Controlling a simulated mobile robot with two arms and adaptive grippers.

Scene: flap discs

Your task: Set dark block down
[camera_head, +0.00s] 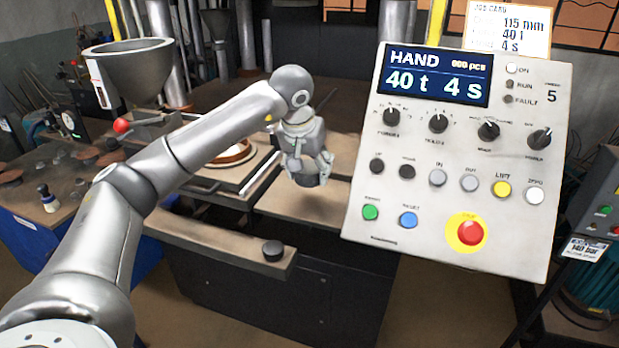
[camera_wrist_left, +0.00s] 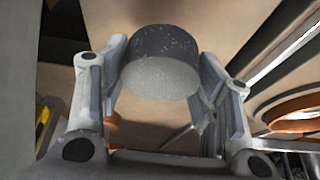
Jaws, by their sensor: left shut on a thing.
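The dark block (camera_wrist_left: 165,45) is a short round cylinder with a speckled dark side and a paler grey end face. In the left wrist view it sits between both fingers of my left gripper (camera_wrist_left: 163,85), which is shut on it. In the head view my left gripper (camera_head: 310,162) points down over the tan bench top (camera_head: 300,205), right of the press plate. Only a dark bit of the block (camera_head: 307,180) shows under the fingers. I cannot tell whether it touches the surface. My right gripper is not in view.
A control panel (camera_head: 455,160) with knobs and buttons fills the right side. A round orange-brown mould (camera_head: 232,152) lies left of my gripper. A metal hopper (camera_head: 130,70) stands at the left. A dark knob (camera_head: 272,250) sits on the front ledge (camera_head: 215,243).

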